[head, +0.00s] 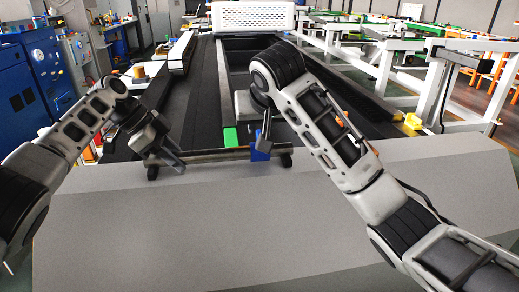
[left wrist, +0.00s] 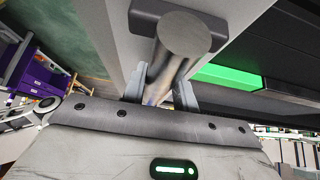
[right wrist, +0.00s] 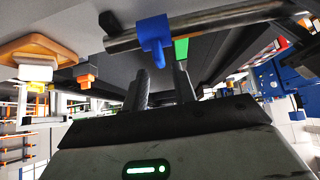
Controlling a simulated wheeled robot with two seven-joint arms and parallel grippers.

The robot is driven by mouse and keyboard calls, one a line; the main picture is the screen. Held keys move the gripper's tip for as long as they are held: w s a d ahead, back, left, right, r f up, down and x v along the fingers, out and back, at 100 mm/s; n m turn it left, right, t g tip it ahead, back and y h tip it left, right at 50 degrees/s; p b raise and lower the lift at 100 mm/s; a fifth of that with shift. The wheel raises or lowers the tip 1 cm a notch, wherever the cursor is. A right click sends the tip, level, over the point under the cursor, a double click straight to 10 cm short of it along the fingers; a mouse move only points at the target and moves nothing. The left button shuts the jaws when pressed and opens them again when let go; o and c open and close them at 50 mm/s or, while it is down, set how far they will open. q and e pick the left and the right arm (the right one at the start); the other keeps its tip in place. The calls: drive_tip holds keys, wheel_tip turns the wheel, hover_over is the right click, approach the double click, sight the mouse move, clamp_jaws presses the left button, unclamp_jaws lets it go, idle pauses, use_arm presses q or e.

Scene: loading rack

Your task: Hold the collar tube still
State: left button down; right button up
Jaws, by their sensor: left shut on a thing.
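A dark grey tube (head: 215,155) lies across the near edge of the grey table, carrying a blue collar (head: 260,153) near its right end. My left gripper (head: 177,163) is shut on the tube near its left end. In the left wrist view the tube (left wrist: 172,65) passes between the fingers, its round end face toward the camera. My right gripper (head: 266,141) is by the collar. In the right wrist view its fingers (right wrist: 162,82) are apart and empty, just short of the collar's downward tab (right wrist: 156,45). The collar's far side is hidden.
Dark end supports show at the tube's left (head: 153,171) and right (head: 286,157). A green block (head: 230,137) sits just behind the tube. The sloping grey table front (head: 200,225) is bare. A long dark rack bed (head: 205,95) runs back behind it.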

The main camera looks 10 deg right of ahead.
drive_tip(key=shift+x, duration=2.5)
drive_tip(key=shift+f, duration=0.1)
clamp_jaws()
